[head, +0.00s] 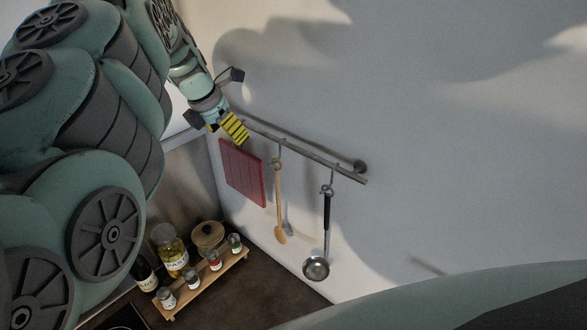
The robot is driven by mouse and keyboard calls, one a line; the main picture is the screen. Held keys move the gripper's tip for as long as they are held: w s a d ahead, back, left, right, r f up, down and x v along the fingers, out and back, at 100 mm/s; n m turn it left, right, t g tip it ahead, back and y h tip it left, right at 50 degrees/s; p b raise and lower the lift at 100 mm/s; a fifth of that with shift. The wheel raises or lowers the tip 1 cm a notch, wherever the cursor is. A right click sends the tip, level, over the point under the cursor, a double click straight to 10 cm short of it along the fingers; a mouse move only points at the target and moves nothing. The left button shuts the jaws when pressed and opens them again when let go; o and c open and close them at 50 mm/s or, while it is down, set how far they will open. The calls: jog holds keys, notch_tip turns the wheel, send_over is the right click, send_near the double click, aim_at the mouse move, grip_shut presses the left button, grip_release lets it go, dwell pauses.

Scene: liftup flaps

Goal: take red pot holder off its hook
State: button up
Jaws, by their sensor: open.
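The red pot holder (243,172) hangs flat near the wall below the left end of the metal rail, in the head view. Its hook and top loop are hidden behind my gripper. My gripper (235,130), with yellow and black striped fingers, is at the rail's left end, just above the pot holder's top edge in the picture. It is open and nothing shows between its fingers. I cannot tell whether it touches the hook or the pot holder.
On the rail (310,155), a wooden spoon (279,205) and a ladle (321,235) hang to the right of the pot holder. The wall at right is bare.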

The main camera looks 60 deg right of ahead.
aim_at(242, 168)
jog(key=shift+b+x, duration=0.9)
jog(key=shift+b, duration=0.15)
jog(key=shift+w+d+f+p, duration=0.15)
jog(key=shift+d+f+p, duration=0.35)
jog(key=shift+p, duration=0.2)
jog(key=shift+p+x, duration=0.8)
jog(key=shift+x, duration=0.1)
jog(key=shift+f, duration=0.1)
jog(key=shift+c, duration=0.4)
